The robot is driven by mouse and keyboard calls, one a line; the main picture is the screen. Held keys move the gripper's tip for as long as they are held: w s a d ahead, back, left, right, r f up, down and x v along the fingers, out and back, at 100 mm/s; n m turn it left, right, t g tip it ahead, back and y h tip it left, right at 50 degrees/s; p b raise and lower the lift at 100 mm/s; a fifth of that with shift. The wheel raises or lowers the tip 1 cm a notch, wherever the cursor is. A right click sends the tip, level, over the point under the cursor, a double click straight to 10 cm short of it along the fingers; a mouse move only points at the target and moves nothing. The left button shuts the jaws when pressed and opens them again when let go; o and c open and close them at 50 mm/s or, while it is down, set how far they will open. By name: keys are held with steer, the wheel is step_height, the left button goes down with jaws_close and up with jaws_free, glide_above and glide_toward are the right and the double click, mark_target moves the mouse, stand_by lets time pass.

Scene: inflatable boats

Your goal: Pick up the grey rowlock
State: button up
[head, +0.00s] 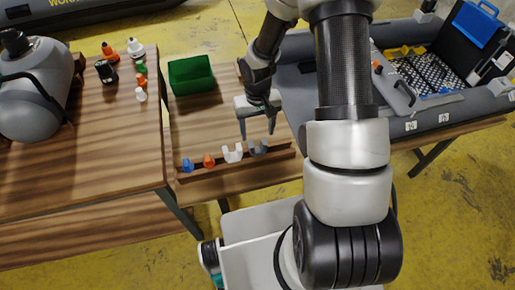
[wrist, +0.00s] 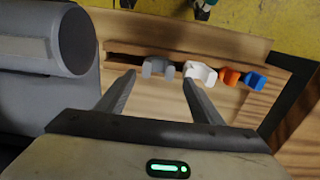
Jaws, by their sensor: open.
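The grey rowlock (head: 258,147) stands at the right end of a row on a wooden rack near the table's front edge. In the wrist view the grey rowlock (wrist: 158,68) is at the left end of the row, beyond the fingertips. My gripper (head: 257,127) is open and empty, just above and behind the grey rowlock in the head view. In the wrist view my gripper (wrist: 158,77) has its fingers spread, with the grey rowlock between their tips in the picture. The wrist view does not show any contact.
A white rowlock (head: 232,153) stands beside the grey one, then an orange piece (head: 208,161) and a blue piece (head: 187,165). A green bin (head: 191,75) sits behind them.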

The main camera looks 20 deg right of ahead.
glide_above(258, 150)
steer(key=f, duration=0.5)
steer(key=shift+s+a, duration=0.15)
steer(key=shift+s, duration=0.2)
steer(key=shift+w+f+b, duration=0.15)
steer(key=shift+f+b, duration=0.05)
steer(key=shift+f, duration=0.95)
steer(key=shift+w+f+b, duration=0.15)
steer(key=shift+f, duration=1)
steer(key=c, duration=0.9)
steer(key=shift+o, duration=0.2)
step_height(258, 150, up, 11)
steer(key=p, duration=0.1)
steer(key=shift+r+p, duration=0.15)
steer(key=shift+p, duration=0.25)
